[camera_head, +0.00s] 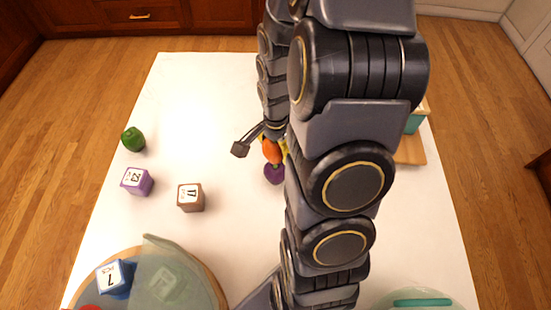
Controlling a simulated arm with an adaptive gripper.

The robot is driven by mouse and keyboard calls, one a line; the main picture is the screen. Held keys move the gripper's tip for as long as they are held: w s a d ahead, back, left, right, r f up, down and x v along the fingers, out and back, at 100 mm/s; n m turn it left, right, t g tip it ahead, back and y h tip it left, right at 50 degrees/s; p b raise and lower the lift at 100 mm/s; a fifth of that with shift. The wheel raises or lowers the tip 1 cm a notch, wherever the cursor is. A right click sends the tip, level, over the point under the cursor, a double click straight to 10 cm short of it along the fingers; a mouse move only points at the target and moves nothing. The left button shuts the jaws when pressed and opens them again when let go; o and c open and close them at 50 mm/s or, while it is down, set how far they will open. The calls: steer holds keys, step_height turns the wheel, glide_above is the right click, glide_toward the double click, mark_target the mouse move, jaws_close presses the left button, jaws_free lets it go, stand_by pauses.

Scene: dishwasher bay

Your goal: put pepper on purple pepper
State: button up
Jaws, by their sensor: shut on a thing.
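My gripper (263,147) is at mid table, partly hidden behind my arm; one dark finger shows at its left. It is shut on an orange pepper (271,152), of which only part shows, with small yellow patches beside it. The purple pepper (274,174) lies on the white table just below the orange one in the picture, its right side close to my arm. The two look very close or overlapping; I cannot tell whether they touch. A green pepper (133,139) stands apart at the left of the table.
A purple cube (137,181) and a brown cube (190,198) are on the white table (200,90) at left. A blue cube (115,278) lies at the round board with a glass piece, front left. A wooden board (411,150) with a teal item is at right. The back left is clear.

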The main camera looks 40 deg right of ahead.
mark_target(274, 143)
steer(key=shift+f, duration=2.35)
steer(key=shift+f, duration=0.1)
steer(key=o, duration=1.2)
step_height(274, 143, up, 12)
steer(key=shift+w+f, duration=0.1)
steer(key=shift+f, duration=0.05)
steer(key=shift+a+r, duration=0.1)
steer(key=shift+r, duration=0.15)
steer(key=s+a+r+n+g, duration=0.1)
steer(key=s+a+r+n, duration=0.4)
steer(key=a+n, duration=0.3)
steer(key=s+a+r+n, duration=0.5)
steer(key=s+a+n, duration=0.3)
steer(key=n, duration=0.2)
steer(key=shift+s+r+g, duration=0.15)
steer(key=shift+s+g, duration=0.05)
steer(key=shift+g, duration=0.2)
